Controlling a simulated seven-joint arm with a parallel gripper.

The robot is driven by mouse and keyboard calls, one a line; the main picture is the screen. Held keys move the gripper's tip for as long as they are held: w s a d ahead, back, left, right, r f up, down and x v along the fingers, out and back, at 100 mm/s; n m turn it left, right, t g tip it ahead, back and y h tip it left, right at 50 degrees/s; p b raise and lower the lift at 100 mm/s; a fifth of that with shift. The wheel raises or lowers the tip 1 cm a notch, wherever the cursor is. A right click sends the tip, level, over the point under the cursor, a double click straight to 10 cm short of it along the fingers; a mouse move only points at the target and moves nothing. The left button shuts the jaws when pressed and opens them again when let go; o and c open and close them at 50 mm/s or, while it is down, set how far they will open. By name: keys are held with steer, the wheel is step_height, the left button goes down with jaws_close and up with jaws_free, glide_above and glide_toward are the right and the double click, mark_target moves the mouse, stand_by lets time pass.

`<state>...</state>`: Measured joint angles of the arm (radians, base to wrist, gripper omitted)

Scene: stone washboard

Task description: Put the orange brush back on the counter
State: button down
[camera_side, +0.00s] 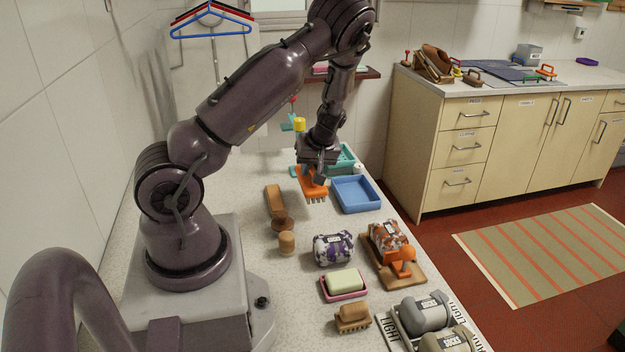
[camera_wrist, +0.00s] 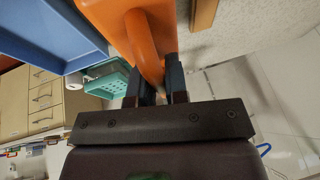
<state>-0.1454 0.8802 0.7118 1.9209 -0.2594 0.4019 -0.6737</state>
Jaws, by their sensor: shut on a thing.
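The orange brush (camera_side: 311,188) is held with its bristles pointing down, just left of the blue tray. My gripper (camera_side: 319,177) is shut on its handle. In the wrist view the orange brush (camera_wrist: 115,22) fills the top middle, and its looped handle sits between the two fingers of my gripper (camera_wrist: 157,85). The speckled counter (camera_side: 250,290) lies beneath it. I cannot tell whether the bristles touch the counter or hang a little above it.
A blue tray (camera_side: 356,195) is close right of the brush; a teal basket (camera_side: 346,160) is behind. A wooden brush (camera_side: 275,201), purple-white bundle (camera_side: 333,249), pink soap dish (camera_side: 344,285) and wooden board (camera_side: 410,272) stand nearer. Bare counter shows left of the wooden brush.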

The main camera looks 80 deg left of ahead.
steer(key=shift+w+a+f, duration=0.3)
steer(key=shift+a+f, duration=0.1)
steer(key=shift+f, duration=0.2)
steer(key=shift+w+f, duration=0.1)
steer(key=shift+f, duration=1.5)
steer(key=c, duration=1.1)
jaws_free()
steer(key=shift+f, duration=0.2)
